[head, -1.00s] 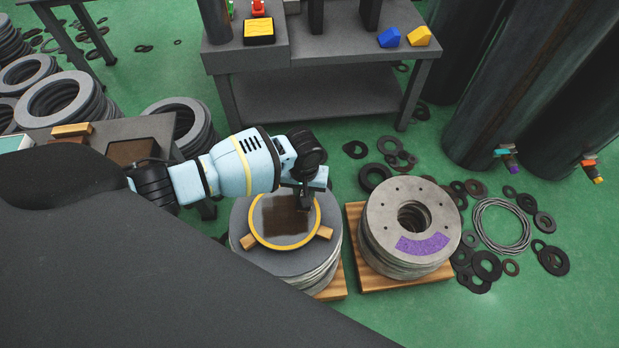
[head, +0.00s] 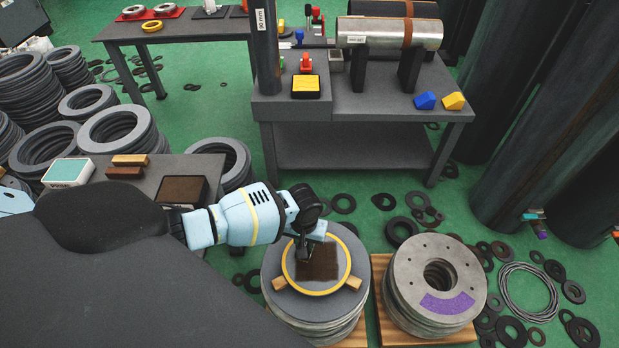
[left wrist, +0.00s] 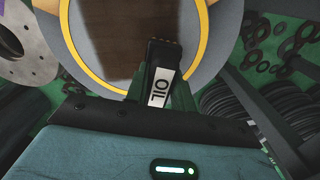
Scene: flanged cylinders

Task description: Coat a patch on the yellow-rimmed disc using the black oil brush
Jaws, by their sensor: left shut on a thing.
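The yellow-rimmed disc (head: 316,294) lies on a stack of grey flanges, with small wooden blocks at its edge. A dark brown patch (head: 322,268) covers its middle. In the left wrist view the yellow rim (left wrist: 204,40) and the brown patch (left wrist: 105,40) fill the upper part. My left gripper (head: 305,250) is over the upper left of the patch. It is shut on the black oil brush (left wrist: 160,80), which bears a white OIL label. The brush lies over the patch's edge in the wrist view; I cannot tell whether its tip touches. My right gripper is not in view.
A flange stack with a purple patch (head: 447,303) stands on a pallet close on the right. A low table (head: 150,180) at left holds a dark brown pad (head: 182,190), wooden blocks and a teal-topped box (head: 68,172). A grey workbench (head: 350,150) stands behind. Loose rings lie around.

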